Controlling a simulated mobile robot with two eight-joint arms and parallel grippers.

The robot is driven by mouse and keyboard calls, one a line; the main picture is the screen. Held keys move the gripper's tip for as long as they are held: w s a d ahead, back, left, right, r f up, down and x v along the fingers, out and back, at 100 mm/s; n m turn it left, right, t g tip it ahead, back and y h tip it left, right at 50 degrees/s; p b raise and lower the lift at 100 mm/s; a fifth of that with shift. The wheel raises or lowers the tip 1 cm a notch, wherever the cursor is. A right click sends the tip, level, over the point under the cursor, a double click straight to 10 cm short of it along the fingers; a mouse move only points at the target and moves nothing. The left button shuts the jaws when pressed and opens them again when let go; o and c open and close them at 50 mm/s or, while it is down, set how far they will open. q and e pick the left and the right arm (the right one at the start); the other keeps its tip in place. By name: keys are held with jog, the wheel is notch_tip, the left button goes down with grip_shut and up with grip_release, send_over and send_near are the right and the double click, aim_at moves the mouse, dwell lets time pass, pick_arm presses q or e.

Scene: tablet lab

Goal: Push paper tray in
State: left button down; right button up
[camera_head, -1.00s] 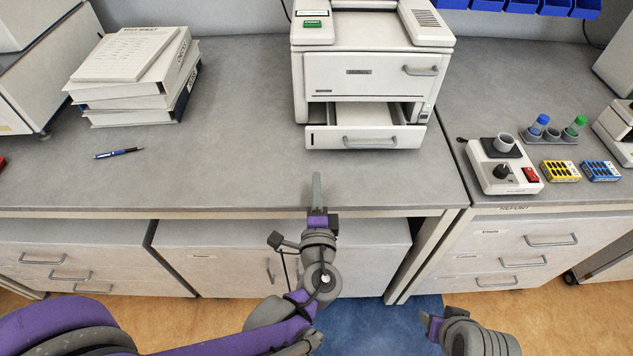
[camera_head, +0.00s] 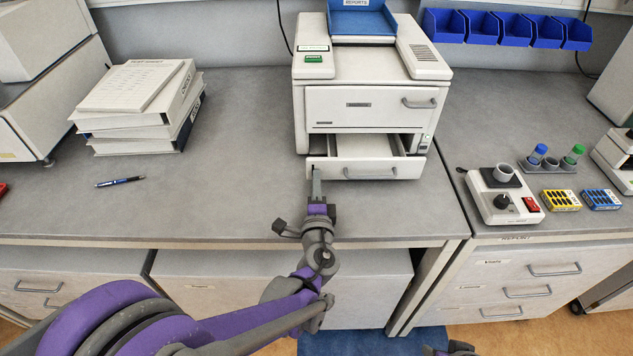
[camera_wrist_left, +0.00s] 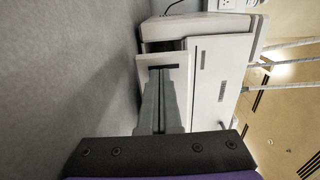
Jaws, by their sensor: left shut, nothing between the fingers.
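The white printer (camera_head: 372,100) stands on the grey bench, and its lower paper tray (camera_head: 368,171) sticks out toward me. The tray's front has a grey bar handle. My left gripper (camera_head: 317,175) is shut and empty, with its tips at the left end of the tray front. In the left wrist view, the shut fingers (camera_wrist_left: 161,85) point at the tray front (camera_wrist_left: 180,65). I cannot tell whether the tips touch it. Of my right arm, only a small part shows at the bottom edge; its gripper's fingers are not visible.
Binders (camera_head: 137,110) are stacked at the left, with a pen (camera_head: 120,182) near them. A small white device (camera_head: 502,195), tube rack and coloured boxes stand to the right. Blue bins (camera_head: 505,28) hang behind.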

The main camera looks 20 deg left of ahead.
pick_arm(q)
jog(key=x, duration=0.9)
jog(key=shift+w+p, duration=0.2)
jog(key=shift+p, duration=0.1)
jog(key=shift+r, duration=0.1)
jog(key=shift+s, duration=0.1)
